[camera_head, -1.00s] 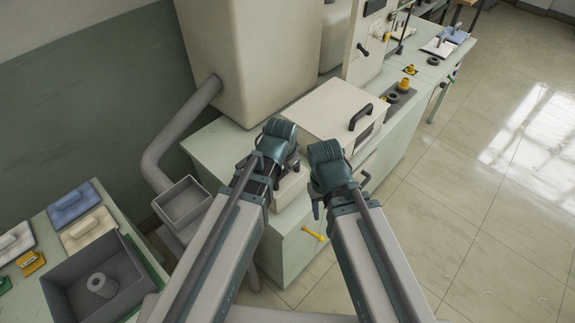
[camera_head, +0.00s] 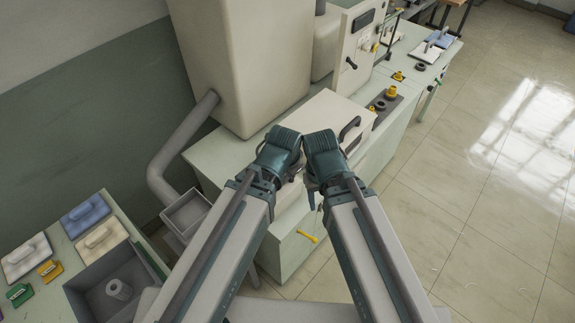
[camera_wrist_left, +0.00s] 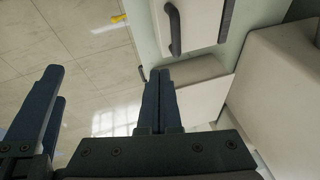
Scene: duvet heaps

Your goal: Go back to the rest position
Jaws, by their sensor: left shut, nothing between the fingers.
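My left gripper (camera_wrist_left: 158,72) is shut and empty in the left wrist view, its two dark fingers pressed together over the floor and a cream box's edge. In the head view my left arm's end (camera_head: 278,152) and my right arm's end (camera_head: 324,155) are close together in front of the bench, and the fingers are mostly hidden behind the wrists. Dark fingers of my right gripper (camera_wrist_left: 50,105) appear at the left of the left wrist view; their gap is unclear.
A cream box with a black handle (camera_head: 349,128) sits on the pale bench, beside a large cream tank (camera_head: 240,65). A grey bin (camera_head: 90,295) and trays are at lower left. A grey pipe (camera_head: 180,150) is left. Floor (camera_head: 460,220) at right is clear.

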